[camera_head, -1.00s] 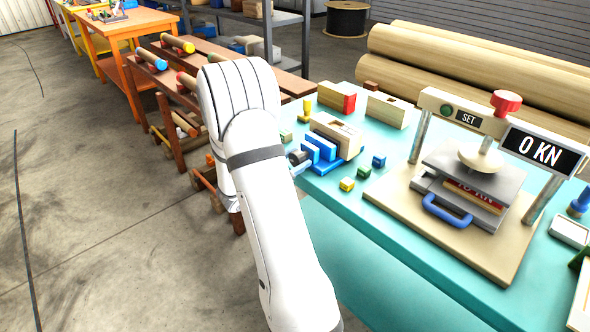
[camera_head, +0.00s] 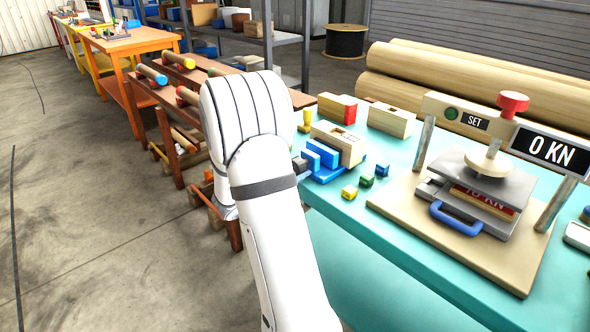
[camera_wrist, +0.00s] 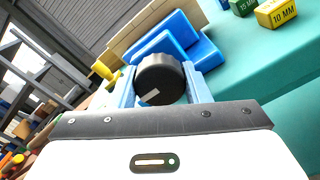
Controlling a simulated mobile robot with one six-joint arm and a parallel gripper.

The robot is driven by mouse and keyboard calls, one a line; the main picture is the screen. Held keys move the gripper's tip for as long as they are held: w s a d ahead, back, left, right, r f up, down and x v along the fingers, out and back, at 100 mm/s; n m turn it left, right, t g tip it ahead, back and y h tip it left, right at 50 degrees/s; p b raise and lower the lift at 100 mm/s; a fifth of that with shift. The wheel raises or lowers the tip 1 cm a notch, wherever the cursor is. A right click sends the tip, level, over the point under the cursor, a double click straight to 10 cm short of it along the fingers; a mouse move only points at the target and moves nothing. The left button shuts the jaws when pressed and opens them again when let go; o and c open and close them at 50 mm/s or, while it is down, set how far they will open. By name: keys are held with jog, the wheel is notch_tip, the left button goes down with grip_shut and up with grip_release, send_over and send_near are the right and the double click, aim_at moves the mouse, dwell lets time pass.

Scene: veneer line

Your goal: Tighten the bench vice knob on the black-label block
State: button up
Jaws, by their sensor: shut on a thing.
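The blue bench vice (camera_head: 322,157) stands on the near left of the turquoise bench, beside a pale wooden block (camera_head: 345,143). In the wrist view the vice's blue jaws (camera_wrist: 165,45) rise behind its round black knob (camera_wrist: 160,80). My gripper (camera_wrist: 161,92) is shut on this knob, with one light blue finger on each side. A small white mark shows on the knob's face. I cannot make out a black label on any block.
Small yellow (camera_head: 349,192) and green (camera_head: 366,181) blocks lie right of the vice. A press (camera_head: 470,190) reading 0 KN stands further right. More wooden blocks (camera_head: 391,119) lie behind. Brown racks (camera_head: 185,125) stand left of the arm, with open floor beyond.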

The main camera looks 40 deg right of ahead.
jog(key=shift+r, duration=0.1)
jog(key=o, duration=1)
jog(key=a, duration=0.7)
jog(key=shift+s+a, duration=0.3)
jog(key=shift+a, duration=0.05)
